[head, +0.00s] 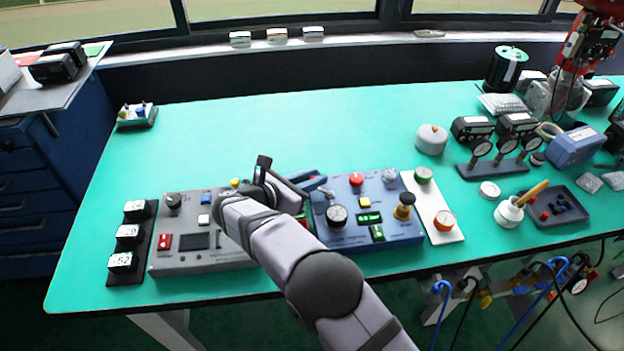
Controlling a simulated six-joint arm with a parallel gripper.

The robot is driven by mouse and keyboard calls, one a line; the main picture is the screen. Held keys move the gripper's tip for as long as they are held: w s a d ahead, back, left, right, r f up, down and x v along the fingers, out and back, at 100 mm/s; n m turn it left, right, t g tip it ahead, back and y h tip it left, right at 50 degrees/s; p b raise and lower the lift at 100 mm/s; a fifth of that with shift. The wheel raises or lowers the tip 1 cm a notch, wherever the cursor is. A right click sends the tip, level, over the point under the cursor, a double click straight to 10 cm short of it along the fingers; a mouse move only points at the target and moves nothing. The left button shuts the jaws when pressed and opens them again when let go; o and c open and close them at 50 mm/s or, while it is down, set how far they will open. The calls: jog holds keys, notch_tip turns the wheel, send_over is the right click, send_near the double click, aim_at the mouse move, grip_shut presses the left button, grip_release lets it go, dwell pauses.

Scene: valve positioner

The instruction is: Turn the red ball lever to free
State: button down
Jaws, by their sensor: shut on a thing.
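My gripper (283,177) is low over the bench, between the grey control panel and the blue control panel. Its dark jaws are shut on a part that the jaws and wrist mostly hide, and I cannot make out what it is. A round red knob (356,180) stands at the back of the blue panel (400,230), to the right of my gripper and apart from it. I cannot tell whether this knob is the red ball lever. No free marking is readable.
The grey panel (165,258) has a dark knob (174,202) and a small screen. A white plate with a green knob (424,175) and an orange knob (444,220) lies to the right. Gauges (482,148) stand further right. The teal bench (290,130) behind is clear.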

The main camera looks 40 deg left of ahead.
jog(key=shift+w+a+r+m+h+b, duration=0.15)
jog(key=shift+w+m+h+b, duration=0.2)
jog(key=shift+m+h, duration=0.4)
jog(key=shift+s, duration=0.1)
jog(key=c, duration=1.6)
grip_release()
jog(key=shift+c, duration=0.2)
jog(key=shift+s, duration=0.1)
jog(key=b+v, duration=0.1)
jog(key=v, duration=0.6)
jog(key=shift+r, duration=0.1)
